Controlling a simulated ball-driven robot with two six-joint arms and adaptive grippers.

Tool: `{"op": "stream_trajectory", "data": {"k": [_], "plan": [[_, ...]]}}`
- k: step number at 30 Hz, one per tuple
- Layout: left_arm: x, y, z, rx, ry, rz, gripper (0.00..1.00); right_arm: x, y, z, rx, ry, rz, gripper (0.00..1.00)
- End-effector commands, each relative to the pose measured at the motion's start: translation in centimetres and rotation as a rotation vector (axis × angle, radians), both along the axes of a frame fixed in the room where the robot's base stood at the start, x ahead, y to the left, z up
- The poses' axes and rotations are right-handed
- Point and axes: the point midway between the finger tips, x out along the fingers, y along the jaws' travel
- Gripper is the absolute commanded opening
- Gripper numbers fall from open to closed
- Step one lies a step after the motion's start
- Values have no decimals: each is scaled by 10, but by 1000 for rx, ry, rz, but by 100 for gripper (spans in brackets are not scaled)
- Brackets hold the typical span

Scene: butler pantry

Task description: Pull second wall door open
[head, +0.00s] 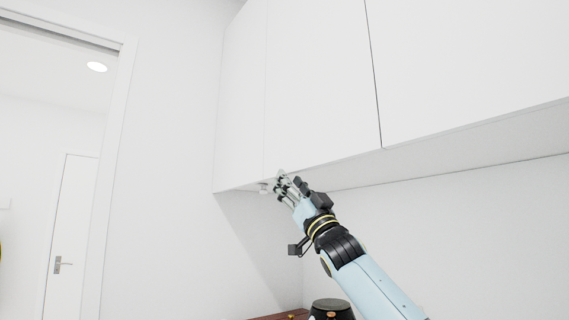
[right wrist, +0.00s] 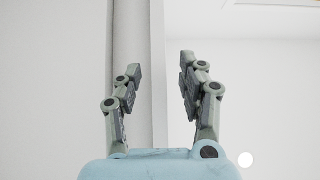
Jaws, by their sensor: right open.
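White wall cabinets run along the top of the head view. Their flat doors show no handles on the front. The second wall door (head: 318,85) lies between a narrower left door (head: 243,100) and a wide right door (head: 465,60); all look shut. My right gripper (head: 281,180) is at the lower left corner of the second door, by the bottom edge, and hides part of it. I cannot tell whether it touches. In the right wrist view the fingers (right wrist: 160,65) are apart with nothing gripped; a pale vertical edge shows behind them. My left gripper is not in view.
A small white piece (head: 263,188) shows under the cabinet edge beside my fingers. Below are a dark round-topped object (head: 332,308) and a brown wooden surface (head: 280,317). A doorway (head: 112,180) opens at left. The wall under the cabinets is clear.

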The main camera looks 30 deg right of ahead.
Motion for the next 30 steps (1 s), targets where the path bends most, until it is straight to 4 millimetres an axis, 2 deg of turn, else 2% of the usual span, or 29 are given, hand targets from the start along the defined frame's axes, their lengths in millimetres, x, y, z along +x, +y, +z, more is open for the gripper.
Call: {"op": "stream_trajectory", "data": {"k": [1,6,12,19,28,30], "plan": [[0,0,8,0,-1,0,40,7,1,12,2,-2,0,40],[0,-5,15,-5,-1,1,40,24,3,26,1,0,0,40],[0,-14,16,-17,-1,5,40,32,5,31,0,1,0,40],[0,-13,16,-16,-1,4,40,32,5,31,0,1,0,39],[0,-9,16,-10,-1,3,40,32,5,31,0,1,0,0],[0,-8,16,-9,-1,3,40,32,4,31,0,1,0,0]]}}
